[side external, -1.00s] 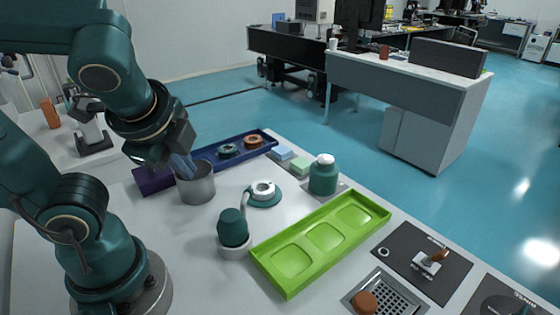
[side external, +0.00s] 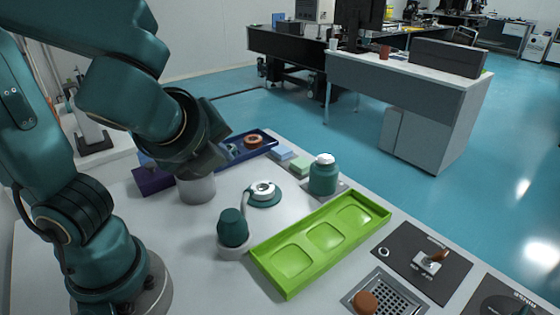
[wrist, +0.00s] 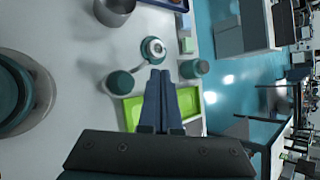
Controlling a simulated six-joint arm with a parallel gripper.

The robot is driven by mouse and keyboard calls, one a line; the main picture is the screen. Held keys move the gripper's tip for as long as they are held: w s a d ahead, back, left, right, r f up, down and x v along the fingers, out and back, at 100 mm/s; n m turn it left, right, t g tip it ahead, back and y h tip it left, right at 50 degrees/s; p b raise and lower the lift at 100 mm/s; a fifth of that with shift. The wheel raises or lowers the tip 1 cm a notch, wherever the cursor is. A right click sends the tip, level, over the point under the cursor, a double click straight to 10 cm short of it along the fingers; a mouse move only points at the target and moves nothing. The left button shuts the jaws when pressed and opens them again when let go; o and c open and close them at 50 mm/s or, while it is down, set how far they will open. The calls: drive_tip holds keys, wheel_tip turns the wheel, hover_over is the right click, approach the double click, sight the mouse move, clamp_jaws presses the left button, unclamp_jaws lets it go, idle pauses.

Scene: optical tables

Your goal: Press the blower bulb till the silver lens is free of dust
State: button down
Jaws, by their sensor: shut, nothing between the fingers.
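The teal blower bulb (side external: 233,227) stands upright in a pale round base on the white table, left of the green tray. It also shows in the wrist view (wrist: 120,82). A thin pale nozzle runs from it towards the silver lens (side external: 263,188), which sits on a teal round mount just behind it; the lens also shows in the wrist view (wrist: 154,48). Whether dust lies on the lens is too small to tell. My gripper (wrist: 161,73) is shut and empty, above the table and apart from the bulb. Its fingertips are hidden in the side view.
A lime green tray (side external: 262,258) with several empty recesses lies right of the bulb. A teal bottle (side external: 323,177) stands behind it. A grey cup (side external: 197,189) and a navy tray (side external: 262,149) with rings are at the back left. A drain grate (side external: 400,292) is at the front right.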

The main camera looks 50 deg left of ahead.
approach(233, 213)
drive_tip(key=shift+w+a+f, duration=0.7)
drive_tip(key=shift+w+a, duration=0.2)
drive_tip(key=shift+w, duration=0.15)
drive_tip(key=shift+w+a+f, duration=0.65)
drive_tip(key=shift+w+a, duration=0.25)
drive_tip(key=shift+w, duration=0.15)
drive_tip(key=shift+f, duration=0.15)
idle(0.4)
drive_tip(key=shift+f, duration=0.25)
drive_tip(key=shift+f, duration=0.85)
idle(1.0)
drive_tip(key=shift+r, duration=1.3)
drive_tip(key=shift+r, duration=0.1)
